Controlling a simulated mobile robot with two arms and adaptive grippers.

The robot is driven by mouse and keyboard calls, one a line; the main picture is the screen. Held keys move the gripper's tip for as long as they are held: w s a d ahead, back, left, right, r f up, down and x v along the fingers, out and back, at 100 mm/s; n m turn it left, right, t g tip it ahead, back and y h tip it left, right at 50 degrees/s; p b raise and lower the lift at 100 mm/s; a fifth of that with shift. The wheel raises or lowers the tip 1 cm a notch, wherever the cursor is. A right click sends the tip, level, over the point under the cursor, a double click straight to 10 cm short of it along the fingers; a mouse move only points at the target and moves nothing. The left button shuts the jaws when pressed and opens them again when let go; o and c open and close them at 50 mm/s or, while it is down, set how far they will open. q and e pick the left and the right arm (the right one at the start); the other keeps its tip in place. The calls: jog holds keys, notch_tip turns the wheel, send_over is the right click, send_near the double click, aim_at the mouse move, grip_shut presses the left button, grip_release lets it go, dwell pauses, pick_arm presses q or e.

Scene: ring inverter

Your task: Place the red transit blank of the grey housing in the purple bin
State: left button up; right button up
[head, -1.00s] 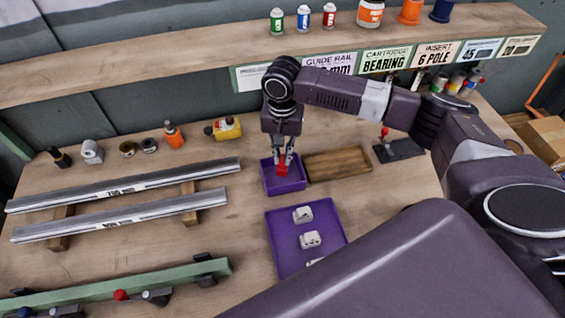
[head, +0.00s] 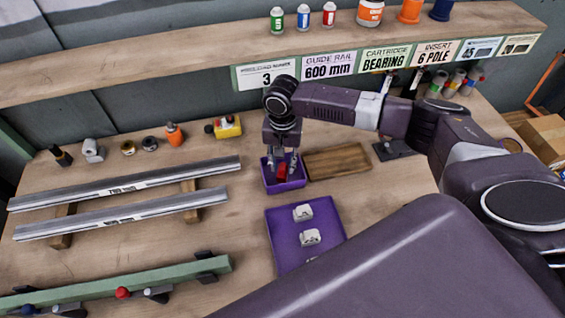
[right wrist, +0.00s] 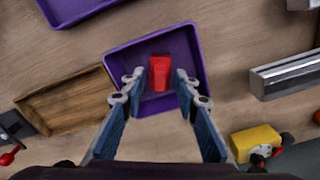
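The small purple bin (head: 286,187) stands on the bench, left of a wooden tray. The red transit blank (head: 281,172) lies inside it; in the right wrist view the blank (right wrist: 160,72) rests on the bin floor (right wrist: 124,62). My right gripper (head: 282,163) is over the bin with its fingers spread. In the right wrist view the fingertips (right wrist: 160,88) stand apart on either side of the blank, with clear gaps. Pale grey housings (head: 303,213) sit on a larger purple tray (head: 335,225) in front; I cannot tell which one the blank belongs to. My left gripper is out of view.
The wooden tray (head: 337,163) stands close to the bin's right side. Metal rails (head: 130,183) lie on wooden supports at left. A yellow item (head: 228,127) is behind the bin. A labelled shelf (head: 330,66) runs above the back.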

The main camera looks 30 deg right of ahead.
aim_at(282, 166)
notch_tip(282, 166, up, 12)
jog(key=b, duration=0.2)
jog(key=shift+r, duration=0.2)
jog(key=shift+d, duration=0.1)
dwell(0.4)
